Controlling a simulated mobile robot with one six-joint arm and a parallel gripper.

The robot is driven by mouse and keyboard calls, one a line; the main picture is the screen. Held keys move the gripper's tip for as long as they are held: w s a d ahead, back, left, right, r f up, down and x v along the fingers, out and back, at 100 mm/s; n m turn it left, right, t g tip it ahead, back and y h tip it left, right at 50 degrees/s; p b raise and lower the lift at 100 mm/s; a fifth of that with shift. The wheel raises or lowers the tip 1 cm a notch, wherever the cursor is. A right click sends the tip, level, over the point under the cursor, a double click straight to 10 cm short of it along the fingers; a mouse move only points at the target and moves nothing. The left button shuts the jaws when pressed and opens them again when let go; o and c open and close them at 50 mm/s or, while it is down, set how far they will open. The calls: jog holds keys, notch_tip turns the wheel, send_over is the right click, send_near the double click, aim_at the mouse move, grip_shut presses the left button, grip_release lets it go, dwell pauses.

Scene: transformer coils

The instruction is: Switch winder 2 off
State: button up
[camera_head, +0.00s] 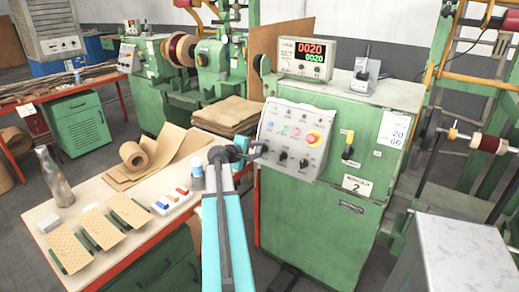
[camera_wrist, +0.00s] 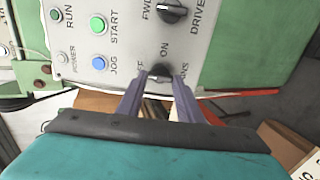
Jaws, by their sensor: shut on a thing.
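Winder 2 is the green cabinet (camera_head: 318,215) with a plate reading 2 and a grey sloping control panel (camera_head: 290,172). My gripper (camera_head: 259,149) is at the lower left of that panel and hides the knob there. In the wrist view my gripper's fingers (camera_wrist: 159,84) are shut on the black mains knob (camera_wrist: 159,71), one on each side. An ON label shows beside the knob, and an OFF label is partly covered by a finger. I cannot clearly tell which label the knob points to. The green START button (camera_wrist: 97,25) looks bright.
A black drive knob (camera_wrist: 173,11) is close beside the mains knob. A red emergency button (camera_head: 313,138) is on the same panel. A counter box (camera_head: 303,58) with lit digits stands on top. A wooden bench (camera_head: 75,220) with boards and a paper roll (camera_head: 134,155) lies left of my arm.

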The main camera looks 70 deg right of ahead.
jog(key=shift+s+a+f, duration=0.1)
jog(key=shift+s, duration=0.1)
jog(key=o, duration=1.1)
jog(key=shift+c, duration=0.2)
jog(key=shift+w, duration=0.1)
jog(key=b+v, duration=0.2)
jog(key=v, duration=1.1)
jog(key=shift+a+r, duration=0.25)
jog(key=shift+a, duration=0.05)
jog(key=shift+w, duration=0.15)
